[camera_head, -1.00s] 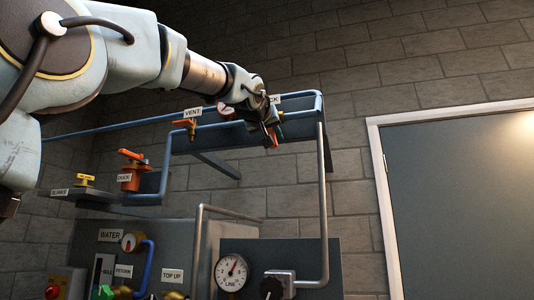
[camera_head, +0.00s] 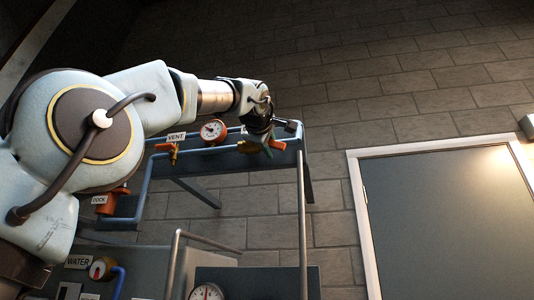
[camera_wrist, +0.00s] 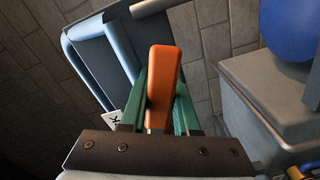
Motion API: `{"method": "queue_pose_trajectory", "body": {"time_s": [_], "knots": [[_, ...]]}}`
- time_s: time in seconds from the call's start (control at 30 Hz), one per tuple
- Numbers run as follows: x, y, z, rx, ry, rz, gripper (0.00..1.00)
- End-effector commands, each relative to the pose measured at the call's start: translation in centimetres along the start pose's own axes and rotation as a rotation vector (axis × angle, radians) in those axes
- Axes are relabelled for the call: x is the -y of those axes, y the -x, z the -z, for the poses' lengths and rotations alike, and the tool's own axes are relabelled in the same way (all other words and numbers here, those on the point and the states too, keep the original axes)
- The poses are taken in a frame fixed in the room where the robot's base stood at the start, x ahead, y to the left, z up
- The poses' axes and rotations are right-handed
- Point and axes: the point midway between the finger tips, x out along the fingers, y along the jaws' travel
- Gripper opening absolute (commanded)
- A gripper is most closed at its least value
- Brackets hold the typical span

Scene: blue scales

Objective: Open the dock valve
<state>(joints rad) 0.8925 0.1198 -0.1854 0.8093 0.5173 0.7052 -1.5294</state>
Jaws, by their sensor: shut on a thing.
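My gripper (camera_head: 264,140) is at the right end of the raised pipe rack in the head view. Its green fingers are shut on an orange valve handle (camera_wrist: 164,80), which stands up between them in the wrist view. A bit of the orange handle (camera_head: 277,144) also shows beside the gripper in the head view. A white label (camera_wrist: 115,118) next to it shows only a "K"; the rest is hidden. The valve body is mostly hidden by my gripper. A separate orange block (camera_head: 108,205) with a "DOCK" label (camera_head: 98,200) sits lower left.
An orange vent valve (camera_head: 174,155) under its "VENT" label (camera_head: 177,137) and a round gauge (camera_head: 213,130) stand left of my gripper on the rack. A vertical pipe (camera_head: 301,220) drops at the rack's right. A blue rounded object (camera_wrist: 288,28) shows in the wrist view.

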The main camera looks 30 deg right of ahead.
Motion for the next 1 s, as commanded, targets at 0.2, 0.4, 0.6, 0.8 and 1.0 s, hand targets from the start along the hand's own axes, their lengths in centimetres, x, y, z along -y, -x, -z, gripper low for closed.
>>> {"method": "queue_pose_trajectory", "body": {"time_s": [0.2,0.4,0.6,0.8,1.0], "knots": [[-1.5,0.0,0.2,0.0,0.183,-0.004,0.0],[-2.4,0.0,0.4,0.0,0.315,-0.003,0.0],[-2.8,0.0,0.7,-0.002,0.396,-0.003,0.0],[-3.0,0.0,0.8,-0.001,0.435,-0.003,0.0],[-3.1,0.0,0.8,-0.001,0.445,-0.003,0.0]]}}
